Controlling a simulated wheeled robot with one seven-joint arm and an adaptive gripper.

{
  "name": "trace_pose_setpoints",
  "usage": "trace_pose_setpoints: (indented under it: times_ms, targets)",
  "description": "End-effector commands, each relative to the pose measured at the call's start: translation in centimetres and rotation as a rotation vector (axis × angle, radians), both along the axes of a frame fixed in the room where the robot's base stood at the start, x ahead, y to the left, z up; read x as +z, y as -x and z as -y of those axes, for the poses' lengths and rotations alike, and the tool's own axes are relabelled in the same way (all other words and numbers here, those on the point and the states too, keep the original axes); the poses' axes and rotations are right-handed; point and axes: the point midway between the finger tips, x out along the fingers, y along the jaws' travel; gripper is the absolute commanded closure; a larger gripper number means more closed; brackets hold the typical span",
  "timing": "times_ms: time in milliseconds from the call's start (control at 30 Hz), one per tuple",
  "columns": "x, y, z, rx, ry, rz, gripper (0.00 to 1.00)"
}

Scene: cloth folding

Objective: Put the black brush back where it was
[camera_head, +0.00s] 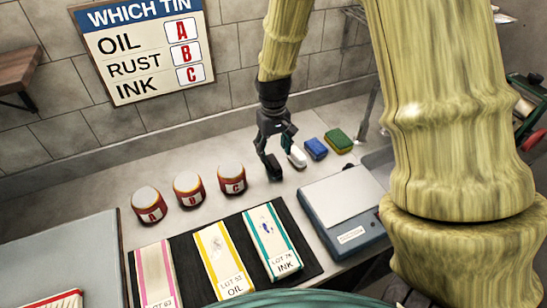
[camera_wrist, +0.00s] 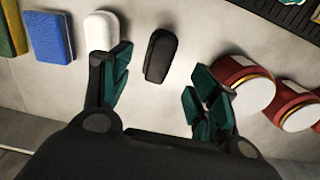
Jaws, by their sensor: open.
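The black brush (camera_wrist: 161,56) lies on the grey counter, dark and rounded, and shows between my fingers in the wrist view. It also shows as a small dark shape in the head view (camera_head: 274,172), partly merged with my finger. My gripper (camera_wrist: 160,80) is open, one finger on each side of the brush, with gaps to both. In the head view my gripper (camera_head: 280,158) points down at the counter between tin C and the white block. I cannot tell its exact height above the brush.
A white block (camera_wrist: 102,30) sits close to one finger, with blue (camera_head: 316,149) and green-yellow (camera_head: 338,140) sponges beyond. Tins A (camera_head: 149,205), B (camera_head: 188,190) and C (camera_head: 231,180) stand left. A scale (camera_head: 345,205) and a black mat (camera_head: 190,262) with labelled cloths lie in front.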

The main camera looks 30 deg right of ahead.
Motion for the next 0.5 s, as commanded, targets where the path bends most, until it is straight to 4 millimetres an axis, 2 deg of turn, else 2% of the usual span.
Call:
trace_pose_setpoints:
  times_ms: [300, 500]
  targets:
    - [3.8, 0.0, 0.0, 0.0, 0.0, 0.002, 0.4]
    - [5.4, 0.0, 0.0, 0.0, 0.0, 0.001, 0.4]
